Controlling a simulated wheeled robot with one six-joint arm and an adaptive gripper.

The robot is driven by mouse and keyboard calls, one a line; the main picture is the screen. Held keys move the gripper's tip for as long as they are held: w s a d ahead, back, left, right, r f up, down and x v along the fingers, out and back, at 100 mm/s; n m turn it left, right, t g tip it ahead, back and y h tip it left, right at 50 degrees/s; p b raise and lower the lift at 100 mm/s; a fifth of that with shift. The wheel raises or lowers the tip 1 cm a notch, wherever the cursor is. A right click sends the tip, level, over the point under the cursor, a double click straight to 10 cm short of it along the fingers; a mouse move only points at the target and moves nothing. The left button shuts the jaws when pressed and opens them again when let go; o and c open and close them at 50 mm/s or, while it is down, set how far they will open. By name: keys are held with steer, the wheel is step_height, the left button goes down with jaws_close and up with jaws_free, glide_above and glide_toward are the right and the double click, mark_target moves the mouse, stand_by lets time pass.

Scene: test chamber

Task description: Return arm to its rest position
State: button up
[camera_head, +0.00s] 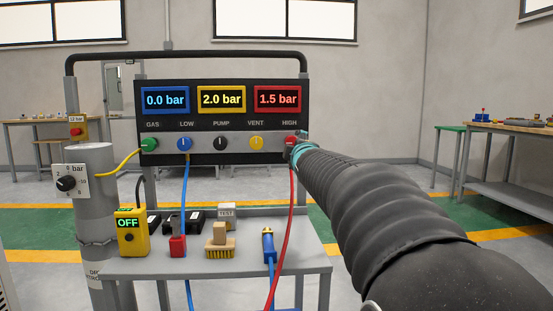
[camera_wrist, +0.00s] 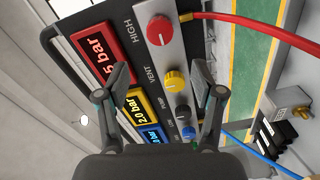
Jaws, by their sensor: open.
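My black ribbed arm reaches in from the lower right in the head view. Its end, my gripper (camera_head: 299,148), is at the right end of the gauge panel (camera_head: 222,122), over or in front of the red HIGH knob (camera_head: 290,141), which is partly hidden. In the wrist view my gripper (camera_wrist: 161,76) is open with nothing between its fingers. The panel lies beyond the fingers, turned sideways, with the red HIGH knob (camera_wrist: 160,30) and yellow VENT knob (camera_wrist: 175,81) in view. I cannot tell whether a finger touches the panel.
A grey bench (camera_head: 290,262) below the panel carries a yellow OFF box (camera_head: 131,236), a brush (camera_head: 220,243) and a blue tool (camera_head: 269,246). A red hose (camera_head: 288,230) hangs near my arm. A grey pipe post (camera_head: 92,190) stands left. Floor on the right is open before a workbench (camera_head: 515,137).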

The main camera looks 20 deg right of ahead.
steer(key=s+a+f+m+g, duration=0.1)
steer(key=s+f+m+g, duration=0.1)
steer(key=f, duration=0.4)
steer(key=s+a+f+m+g+y, duration=0.1)
steer(key=s+f+m+g, duration=0.2)
steer(key=f, duration=0.4)
steer(key=s+a+f+m+g, duration=0.1)
steer(key=s+f+m+g, duration=0.2)
steer(key=s+f, duration=0.3)
steer(key=shift+f+m+p, duration=0.25)
steer(key=shift+m+p, duration=0.1)
steer(key=shift+m, duration=0.45)
steer(key=s+a+f+g+y+p, duration=0.1)
steer(key=s+a+f, duration=0.1)
steer(key=s+a, duration=0.3)
steer(key=s+a+f+m+g+y+p, duration=0.1)
steer(key=s+a, duration=0.4)
steer(key=s, duration=0.8)
steer(key=s+a+f+m+g+y+p, duration=0.1)
steer(key=s+a+f+y+p, duration=0.1)
steer(key=s+a, duration=0.4)
steer(key=shift+s+f+g, duration=0.4)
steer(key=shift+s+f, duration=0.45)
steer(key=shift+s, duration=0.8)
